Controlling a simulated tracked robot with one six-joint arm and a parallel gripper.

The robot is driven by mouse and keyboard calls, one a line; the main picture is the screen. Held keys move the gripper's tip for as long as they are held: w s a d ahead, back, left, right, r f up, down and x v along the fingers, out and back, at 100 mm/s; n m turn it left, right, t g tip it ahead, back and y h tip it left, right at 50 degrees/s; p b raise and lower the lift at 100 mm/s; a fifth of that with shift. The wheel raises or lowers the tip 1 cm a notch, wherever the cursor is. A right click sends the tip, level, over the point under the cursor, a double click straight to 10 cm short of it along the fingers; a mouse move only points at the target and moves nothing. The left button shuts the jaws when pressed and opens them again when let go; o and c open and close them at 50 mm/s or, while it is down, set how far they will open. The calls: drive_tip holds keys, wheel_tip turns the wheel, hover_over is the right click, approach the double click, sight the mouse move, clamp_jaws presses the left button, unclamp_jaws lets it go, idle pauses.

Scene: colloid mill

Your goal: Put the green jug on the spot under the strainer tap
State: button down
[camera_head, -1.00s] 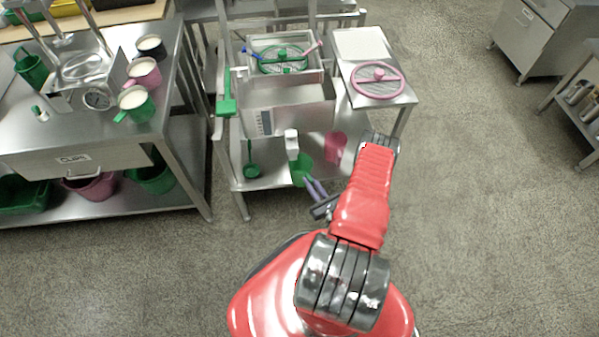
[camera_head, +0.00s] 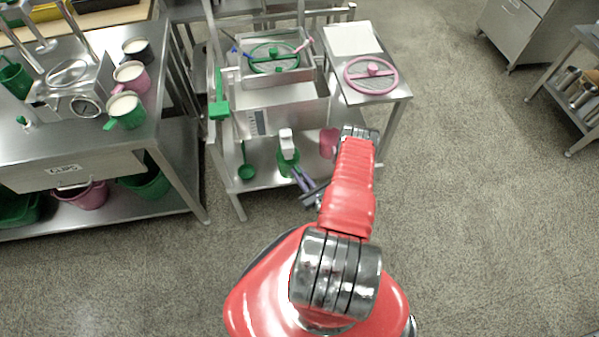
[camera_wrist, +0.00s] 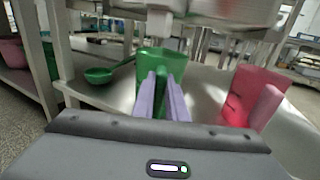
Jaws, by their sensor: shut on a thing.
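The green jug (camera_head: 284,165) is at the lower shelf of the middle stand, upright, below the white strainer tap (camera_head: 286,141). In the wrist view the jug (camera_wrist: 172,62) stands straight ahead, with the tap's spout (camera_wrist: 157,24) just above or behind its rim. My gripper (camera_head: 298,173) has purple fingers. In the wrist view the gripper (camera_wrist: 163,78) is shut on the jug's handle, on the near side. The spot under the tap is hidden by the jug and fingers. I cannot tell whether the jug's base touches the shelf.
A pink jug (camera_wrist: 240,95) stands on the shelf (camera_wrist: 205,90) to the right. A green ladle (camera_wrist: 100,75) lies to the left. The stand's leg (camera_wrist: 62,60) rises at the left. The strainer box (camera_head: 285,105) hangs overhead.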

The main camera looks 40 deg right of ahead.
drive_tip(key=shift+w+a, duration=0.1)
drive_tip(key=shift+a, duration=0.05)
drive_tip(key=c, duration=1.8)
unclamp_jaws()
drive_tip(key=shift+o, duration=0.2)
drive_tip(key=v, duration=1.2)
